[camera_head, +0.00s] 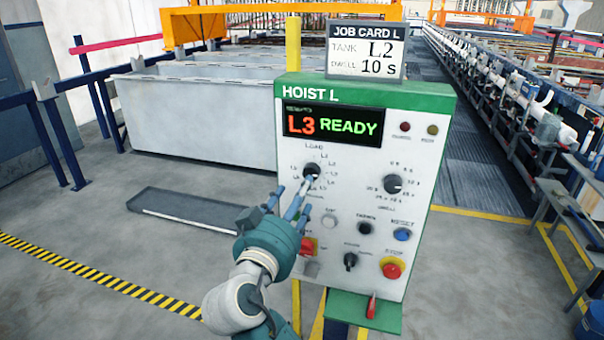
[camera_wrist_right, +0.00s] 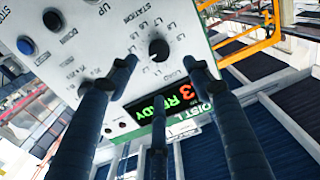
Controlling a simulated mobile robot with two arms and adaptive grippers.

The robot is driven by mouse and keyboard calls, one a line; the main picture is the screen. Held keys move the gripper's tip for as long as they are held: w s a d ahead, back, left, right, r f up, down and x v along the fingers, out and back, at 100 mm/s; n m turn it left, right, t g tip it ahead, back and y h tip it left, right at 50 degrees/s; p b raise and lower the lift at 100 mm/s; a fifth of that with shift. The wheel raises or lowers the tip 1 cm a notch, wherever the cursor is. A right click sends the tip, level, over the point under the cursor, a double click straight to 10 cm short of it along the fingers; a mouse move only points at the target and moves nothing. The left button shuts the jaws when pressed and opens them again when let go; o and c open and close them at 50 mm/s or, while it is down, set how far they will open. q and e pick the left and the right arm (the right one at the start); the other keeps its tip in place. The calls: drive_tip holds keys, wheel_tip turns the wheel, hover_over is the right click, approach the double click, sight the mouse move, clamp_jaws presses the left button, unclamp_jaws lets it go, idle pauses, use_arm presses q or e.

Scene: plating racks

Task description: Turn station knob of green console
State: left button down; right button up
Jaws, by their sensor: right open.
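The green-framed console (camera_head: 440,110) marked HOIST L stands in front of me with a pale panel. Its display (camera_head: 333,126) reads L3 READY. The black station knob (camera_head: 311,170) sits at the panel's upper left, ringed by position labels, and shows in the right wrist view (camera_wrist_right: 158,50). My right gripper (camera_head: 300,190) is open, with its fingers pointing at the knob. In the right wrist view the fingertips (camera_wrist_right: 158,70) are spread on either side of the knob; I cannot tell whether they touch it. The left gripper is not in view.
A job card (camera_head: 366,50) above the console reads TANK L2, DWELL 10 s. A second knob (camera_head: 393,184), a blue reset button (camera_head: 402,235) and a red stop button (camera_head: 391,268) share the panel. A grey tank (camera_head: 200,110) stands behind at left.

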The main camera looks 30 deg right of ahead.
sight(310, 173)
drive_tip(key=p+x, duration=0.3)
drive_tip(key=x, duration=0.5)
drive_tip(key=shift+w+d+r, duration=0.1)
drive_tip(key=shift+w+d, duration=0.05)
drive_tip(key=shift+w, duration=0.1)
drive_tip(key=shift+w+d, duration=0.15)
drive_tip(key=shift+d, duration=0.15)
drive_tip(key=shift+c, duration=0.7)
drive_tip(key=c, duration=1)
